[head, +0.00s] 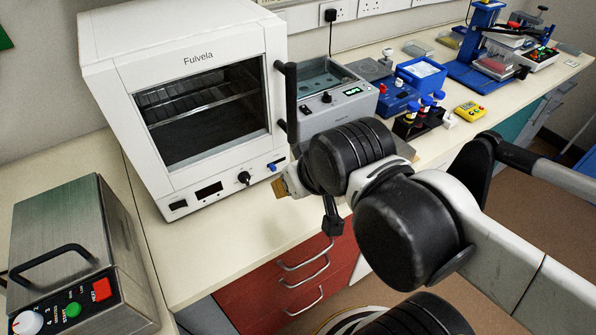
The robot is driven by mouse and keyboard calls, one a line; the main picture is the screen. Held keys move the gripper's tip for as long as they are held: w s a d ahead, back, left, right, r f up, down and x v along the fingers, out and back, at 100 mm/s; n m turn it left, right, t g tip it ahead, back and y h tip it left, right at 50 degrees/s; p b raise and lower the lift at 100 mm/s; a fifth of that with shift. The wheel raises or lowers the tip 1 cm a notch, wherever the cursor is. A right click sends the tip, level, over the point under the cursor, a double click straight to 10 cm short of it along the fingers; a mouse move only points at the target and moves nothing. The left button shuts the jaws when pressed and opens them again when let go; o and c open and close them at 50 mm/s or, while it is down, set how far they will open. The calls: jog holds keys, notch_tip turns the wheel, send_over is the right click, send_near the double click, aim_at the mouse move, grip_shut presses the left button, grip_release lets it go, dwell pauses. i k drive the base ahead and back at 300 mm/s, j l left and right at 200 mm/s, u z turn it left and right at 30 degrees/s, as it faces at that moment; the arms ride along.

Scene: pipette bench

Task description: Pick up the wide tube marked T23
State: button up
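Several tubes with blue caps (427,101) stand in a small black rack (403,126) on the bench, right of the grey water bath. Their markings are too small to read, so I cannot tell which one is T23. My arm reaches in from the right and bends over the front edge of the bench. A black part that looks like my gripper (333,222) hangs below the wrist, left of and nearer than the rack. Its fingers are mostly hidden by the wrist, and I cannot see whether it holds anything.
A white oven (190,50) stands behind my wrist. A grey water bath (335,105), a blue ice box (421,76) and a yellow timer (470,111) stand further right. A steel device (70,235) is at the left. Bare bench (225,240) lies before the oven.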

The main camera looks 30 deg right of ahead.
aim_at(412, 107)
jog(key=l+z, duration=0.1)
jog(key=z, duration=0.8)
jog(key=i+l+z, duration=0.1)
jog(key=z, duration=0.35)
jog(key=j+z, duration=0.2)
jog(key=z, duration=0.2)
jog(key=j+z, duration=0.2)
jog(key=z, duration=0.2)
jog(key=k+j+z, duration=0.1)
jog(key=z, duration=0.35)
